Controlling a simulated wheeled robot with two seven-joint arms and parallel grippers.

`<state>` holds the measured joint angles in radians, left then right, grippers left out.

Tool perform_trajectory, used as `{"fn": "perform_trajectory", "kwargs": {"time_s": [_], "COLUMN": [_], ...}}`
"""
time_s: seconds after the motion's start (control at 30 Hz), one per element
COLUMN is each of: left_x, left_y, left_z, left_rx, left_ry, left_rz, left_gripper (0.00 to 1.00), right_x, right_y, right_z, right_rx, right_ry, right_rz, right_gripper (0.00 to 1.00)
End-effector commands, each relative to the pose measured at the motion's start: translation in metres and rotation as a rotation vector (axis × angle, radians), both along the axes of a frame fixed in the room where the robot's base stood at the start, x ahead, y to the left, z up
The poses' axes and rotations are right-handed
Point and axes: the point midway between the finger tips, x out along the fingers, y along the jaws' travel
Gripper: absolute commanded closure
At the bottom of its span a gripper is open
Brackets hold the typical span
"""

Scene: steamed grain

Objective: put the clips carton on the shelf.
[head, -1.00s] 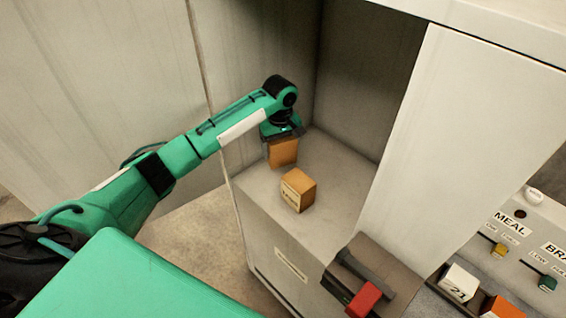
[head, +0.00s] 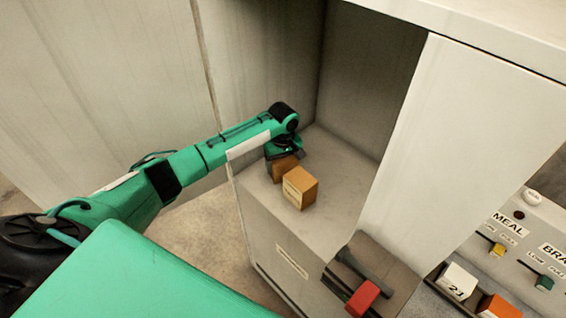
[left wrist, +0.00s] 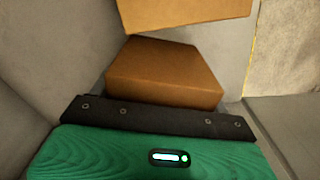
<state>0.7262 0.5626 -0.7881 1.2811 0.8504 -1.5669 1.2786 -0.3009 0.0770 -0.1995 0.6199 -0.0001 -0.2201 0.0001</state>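My left gripper (head: 284,154) is low over the shelf (head: 340,158) inside the open cabinet, shut on a plain brown carton (head: 284,168). I take this as the clips carton; no label on it shows. Its base is at or very near the shelf surface; I cannot tell whether it touches. In the left wrist view the carton (left wrist: 165,72) sits just beyond the black finger bar of the gripper (left wrist: 160,115). A second, labelled carton (head: 300,188) stands on the shelf right in front of it and partly hides it. My right gripper is out of view.
The second carton also shows at the top of the left wrist view (left wrist: 185,12). Walls enclose the shelf at the back and right. A red-handled fixture (head: 362,298) is below right. White and orange blocks (head: 459,281) sit near a labelled panel (head: 515,235). Free shelf lies to the right.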

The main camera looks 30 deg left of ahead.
Motion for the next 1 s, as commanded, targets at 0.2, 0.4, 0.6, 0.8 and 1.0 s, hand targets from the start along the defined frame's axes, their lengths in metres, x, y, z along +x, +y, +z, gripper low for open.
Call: {"fn": "perform_trajectory", "kwargs": {"time_s": [0.2,0.4,0.6,0.8,1.0], "left_x": [0.0,0.0,0.001,0.001,0.001], "left_y": [0.0,0.0,0.0,0.0,0.0], "left_z": [0.0,0.001,0.022,0.066,0.103], "left_rx": [0.0,0.0,-0.001,-0.001,-0.001], "left_ry": [0.0,0.0,-0.001,-0.004,-0.001], "left_rz": [0.0,0.0,0.0,-0.001,0.001], "left_gripper": [0.01,0.01,0.01,0.01,0.01], "right_x": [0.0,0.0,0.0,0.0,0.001], "right_y": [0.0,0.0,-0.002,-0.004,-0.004], "right_z": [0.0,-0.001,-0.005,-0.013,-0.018], "right_rx": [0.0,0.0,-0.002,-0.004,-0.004], "right_ry": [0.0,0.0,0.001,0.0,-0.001], "right_rz": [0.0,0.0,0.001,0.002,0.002], "right_gripper": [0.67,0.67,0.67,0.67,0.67]}}
